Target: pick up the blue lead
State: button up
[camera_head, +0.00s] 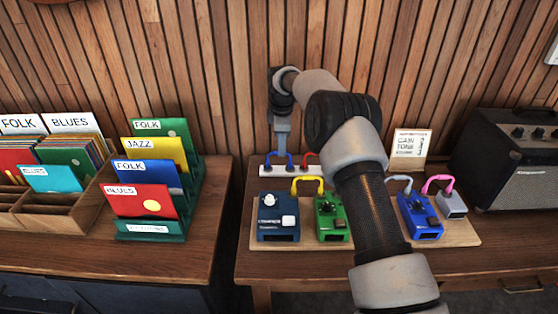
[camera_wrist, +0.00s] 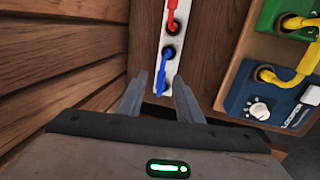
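The blue lead (camera_head: 279,155) is a short arched cable with both ends in the white socket strip (camera_head: 279,171) at the back of the table. In the wrist view the blue lead (camera_wrist: 161,72) spans two sockets on the strip (camera_wrist: 177,44). My gripper (camera_head: 282,142) points down just above it. In the wrist view the two fingers of my gripper (camera_wrist: 161,80) are apart, with the lead's near end between them in the picture. Nothing is gripped. How far the fingertips are above the lead is hard to tell.
A red lead (camera_wrist: 170,14) sits close beside the blue one on the strip. A pedalboard (camera_head: 377,241) with several pedals and a yellow lead (camera_head: 306,180) stands in front. The slatted wall (camera_head: 220,60) is close behind. A sign (camera_head: 410,143) and amplifier (camera_head: 512,160) are right.

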jog(key=f, duration=0.5)
jog(key=shift+w+a, duration=0.35)
jog(key=shift+w, duration=0.05)
grip_shut()
